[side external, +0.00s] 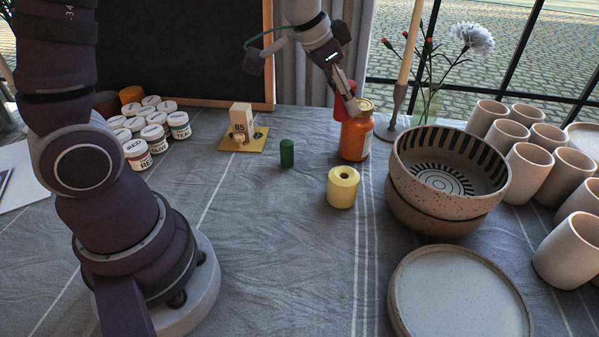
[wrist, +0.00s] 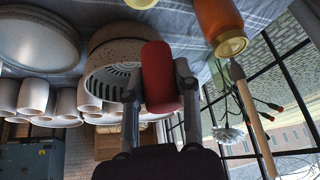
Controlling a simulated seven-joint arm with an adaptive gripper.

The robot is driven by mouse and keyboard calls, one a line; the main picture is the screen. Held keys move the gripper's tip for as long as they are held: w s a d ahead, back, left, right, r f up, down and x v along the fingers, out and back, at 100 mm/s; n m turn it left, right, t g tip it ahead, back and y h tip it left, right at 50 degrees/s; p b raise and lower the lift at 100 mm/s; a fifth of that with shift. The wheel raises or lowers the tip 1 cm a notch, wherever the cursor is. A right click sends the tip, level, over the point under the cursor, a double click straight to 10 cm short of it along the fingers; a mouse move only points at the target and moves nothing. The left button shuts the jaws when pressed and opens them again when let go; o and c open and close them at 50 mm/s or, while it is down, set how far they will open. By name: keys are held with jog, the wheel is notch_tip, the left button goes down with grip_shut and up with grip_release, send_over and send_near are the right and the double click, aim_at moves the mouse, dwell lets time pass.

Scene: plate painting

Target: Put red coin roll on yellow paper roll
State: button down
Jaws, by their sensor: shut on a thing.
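The red coin roll (wrist: 162,78) is a plain red cylinder held between the two fingers of my gripper (wrist: 157,84) in the wrist view. In the side view, my gripper (side external: 347,92) is up at the back, and part of the red coin roll (side external: 340,109) shows beside the orange jar. The yellow paper roll (side external: 343,187) stands upright on the cloth, in front of the jar and lower than my gripper, with a dark hole in its top. Its edge also shows at the top of the wrist view (wrist: 140,3). The rolls are apart.
The orange jar (side external: 356,140) stands close behind the yellow roll. A green cylinder (side external: 287,153) is to its left, stacked bowls (side external: 435,215) to its right. A candle holder (side external: 393,115) and vase stand behind. The cloth in front of the yellow roll is clear.

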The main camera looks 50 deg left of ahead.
aim_at(356, 177)
jog(key=f+m+h, duration=0.1)
jog(key=f+m, duration=0.1)
jog(key=m, duration=0.1)
jog(key=w+d+f+m+g+h, duration=0.1)
jog(key=m, duration=0.1)
jog(key=shift+h, duration=0.3)
notch_tip(356, 177, down, 8)
jog(key=shift+f, duration=0.1)
jog(key=c, duration=0.8)
grip_release()
